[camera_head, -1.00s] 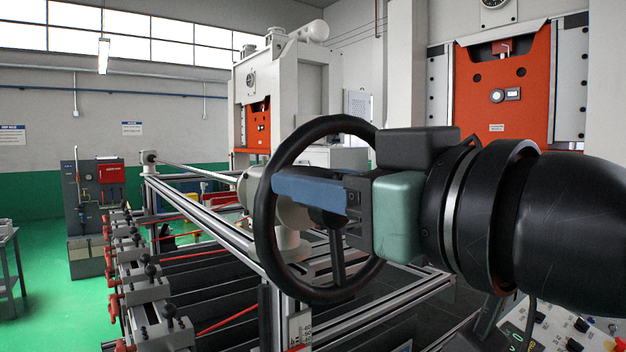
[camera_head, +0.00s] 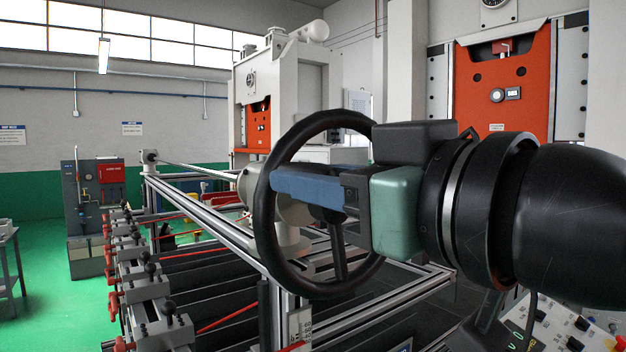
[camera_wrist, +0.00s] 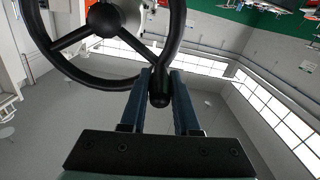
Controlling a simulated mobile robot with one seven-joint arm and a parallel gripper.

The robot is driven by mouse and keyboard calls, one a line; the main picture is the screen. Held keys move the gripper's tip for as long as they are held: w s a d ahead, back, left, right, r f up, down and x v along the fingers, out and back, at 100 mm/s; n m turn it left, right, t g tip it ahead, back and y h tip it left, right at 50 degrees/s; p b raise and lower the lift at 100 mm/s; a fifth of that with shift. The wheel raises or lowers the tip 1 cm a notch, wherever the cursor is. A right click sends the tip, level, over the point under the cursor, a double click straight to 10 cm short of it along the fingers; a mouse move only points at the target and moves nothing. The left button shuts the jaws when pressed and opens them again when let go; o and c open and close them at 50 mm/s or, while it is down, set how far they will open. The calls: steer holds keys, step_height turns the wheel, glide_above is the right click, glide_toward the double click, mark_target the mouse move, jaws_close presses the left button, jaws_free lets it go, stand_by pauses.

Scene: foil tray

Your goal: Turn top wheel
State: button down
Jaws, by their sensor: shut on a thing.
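The top wheel (camera_head: 268,260) is a large black handwheel with spokes, upright in the middle of the head view, on a pale hub at the end of a long rod. In the wrist view the wheel (camera_wrist: 68,40) fills the upper left. My gripper (camera_head: 280,182) reaches in from the right with its blue fingers across the wheel. In the wrist view my gripper (camera_wrist: 161,76) has one finger on each side of a blunt black part at the wheel's rim and is shut on it. The fingers hide part of the hub and spokes in the head view.
A metal frame (camera_head: 205,228) with rails and red-handled clamps (camera_head: 150,285) stands below and left of the wheel. A control panel (camera_head: 590,325) is at the lower right. Red-fronted presses (camera_head: 500,85) stand behind. Green floor (camera_head: 45,290) is open at the left.

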steer(key=f+n+b, duration=0.2)
steer(key=b, duration=0.1)
steer(key=f+n+b, duration=0.1)
steer(key=shift+s+a+b, duration=0.3)
steer(key=shift+a+b, duration=0.05)
steer(key=shift+a+f+n+b, duration=0.1)
steer(key=shift+f+n+b, duration=0.7)
steer(key=shift+n+b, duration=0.5)
steer(key=c, duration=0.7)
jaws_free()
steer(key=shift+o, duration=0.2)
